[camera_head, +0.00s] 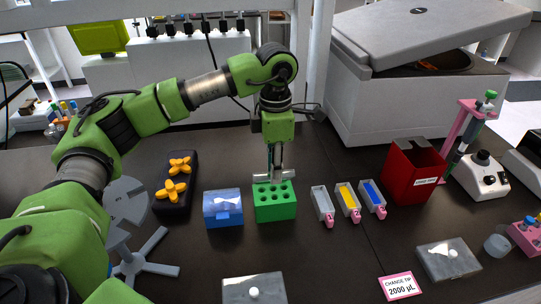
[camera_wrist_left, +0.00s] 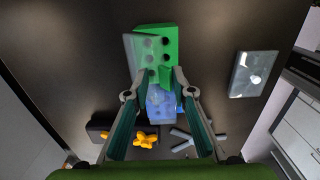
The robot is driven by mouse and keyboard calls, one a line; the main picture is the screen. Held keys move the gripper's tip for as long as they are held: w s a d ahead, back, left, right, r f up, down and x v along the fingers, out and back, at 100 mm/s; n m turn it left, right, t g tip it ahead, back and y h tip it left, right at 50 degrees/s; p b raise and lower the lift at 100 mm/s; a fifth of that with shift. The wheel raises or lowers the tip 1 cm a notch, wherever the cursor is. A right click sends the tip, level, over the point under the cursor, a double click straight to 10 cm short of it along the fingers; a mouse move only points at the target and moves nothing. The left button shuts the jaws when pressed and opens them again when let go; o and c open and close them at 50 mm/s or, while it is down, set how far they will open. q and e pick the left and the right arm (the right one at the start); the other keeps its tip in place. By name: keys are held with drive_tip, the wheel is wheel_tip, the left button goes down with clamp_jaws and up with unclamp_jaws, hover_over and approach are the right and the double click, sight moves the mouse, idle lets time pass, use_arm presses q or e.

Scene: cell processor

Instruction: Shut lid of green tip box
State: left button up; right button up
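The green tip box (camera_head: 275,207) stands on the dark bench, its top with several round holes uncovered. In the left wrist view the box (camera_wrist_left: 166,42) has its translucent lid (camera_wrist_left: 133,52) raised along its left side, which is the back side in the head view. My left gripper (camera_head: 273,176) points down over the back part of the box. In the left wrist view its fingers (camera_wrist_left: 159,72) are apart with nothing held between them. Whether a finger touches the lid cannot be told. My right gripper is not in view.
A closed blue box (camera_head: 223,208) stands close left of the green box. Small trays (camera_head: 347,202) with coloured contents lie to the right, then a red bin (camera_head: 412,171). A black rack with orange knobs (camera_head: 176,183) is at left. A grey box (camera_head: 254,289) lies in front.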

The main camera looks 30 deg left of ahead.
use_arm(q)
drive_tip(key=shift+s+d, duration=0.15)
drive_tip(key=shift+s, duration=0.05)
drive_tip(key=shift+s+d+r+p, duration=0.1)
drive_tip(key=shift+r+p, duration=0.25)
drive_tip(key=shift+r, duration=0.2)
drive_tip(key=r, duration=0.1)
drive_tip(key=s+r+p, duration=0.1)
drive_tip(key=d+r+p, duration=0.1)
drive_tip(key=r, duration=0.1)
drive_tip(key=shift+s, duration=0.2)
drive_tip(key=shift+f, duration=0.1)
idle(0.8)
